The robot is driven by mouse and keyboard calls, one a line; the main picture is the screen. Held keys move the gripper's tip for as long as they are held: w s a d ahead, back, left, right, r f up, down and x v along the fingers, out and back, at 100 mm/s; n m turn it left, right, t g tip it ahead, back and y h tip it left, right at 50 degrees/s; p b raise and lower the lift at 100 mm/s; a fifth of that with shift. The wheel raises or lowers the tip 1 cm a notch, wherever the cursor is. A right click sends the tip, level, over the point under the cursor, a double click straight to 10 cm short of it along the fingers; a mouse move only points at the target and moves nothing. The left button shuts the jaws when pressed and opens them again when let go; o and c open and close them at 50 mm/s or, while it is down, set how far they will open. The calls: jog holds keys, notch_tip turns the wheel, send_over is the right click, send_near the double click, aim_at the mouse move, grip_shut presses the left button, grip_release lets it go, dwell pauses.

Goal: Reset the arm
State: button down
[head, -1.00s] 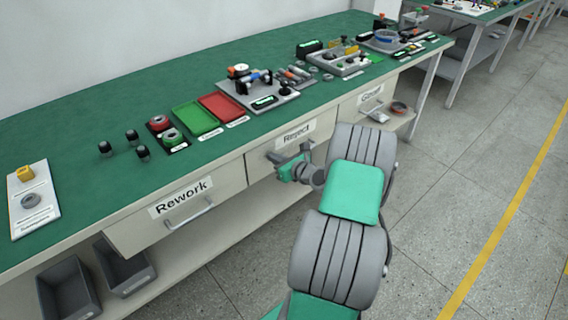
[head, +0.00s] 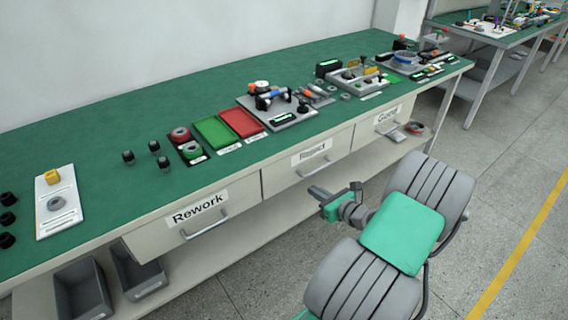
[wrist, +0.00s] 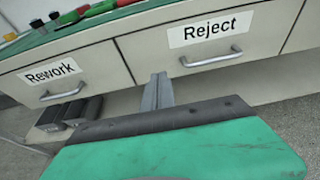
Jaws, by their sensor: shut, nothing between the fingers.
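My gripper (head: 318,191) is in front of the workbench, below the level of its green top and near the Reject drawer (head: 297,172). In the wrist view my gripper (wrist: 158,80) shows its two grey fingers together, shut with nothing between them. The fingers point toward the bench front, just below the Reject drawer (wrist: 208,57). They appear apart from the drawer and its handle. My arm folds across the lower right of the head view, over the floor.
The Rework drawer (head: 190,222) is left of Reject, and the Good drawer (head: 378,122) is right; the Good drawer stands somewhat open. Grey bins (head: 80,290) sit on the lower shelf. Red and green trays and motor parts lie on the green top (head: 120,110). The floor (head: 490,200) at right is clear.

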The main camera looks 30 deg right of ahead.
jog(key=w+a+r+n+g+y+p, duration=0.2)
jog(key=a+r+n+g+p, duration=0.15)
jog(key=a+n, duration=0.55)
jog(key=w+a+r+n+g+y+p, duration=0.15)
jog(key=a+r+n+g, duration=0.3)
jog(key=a+n, duration=0.45)
jog(key=s+a+r+n+g+h+p, duration=0.3)
jog(key=s+a+r+n+p, duration=0.3)
jog(key=s+a+r+n, duration=0.6)
notch_tip(320, 180, up, 3)
jog(key=s+n+h, duration=0.1)
jog(key=n, duration=0.4)
jog(key=shift+a+f+n+p, duration=0.15)
jog(key=shift+a+n+p, duration=0.15)
jog(key=shift+n, duration=0.1)
jog(key=shift+s, duration=0.1)
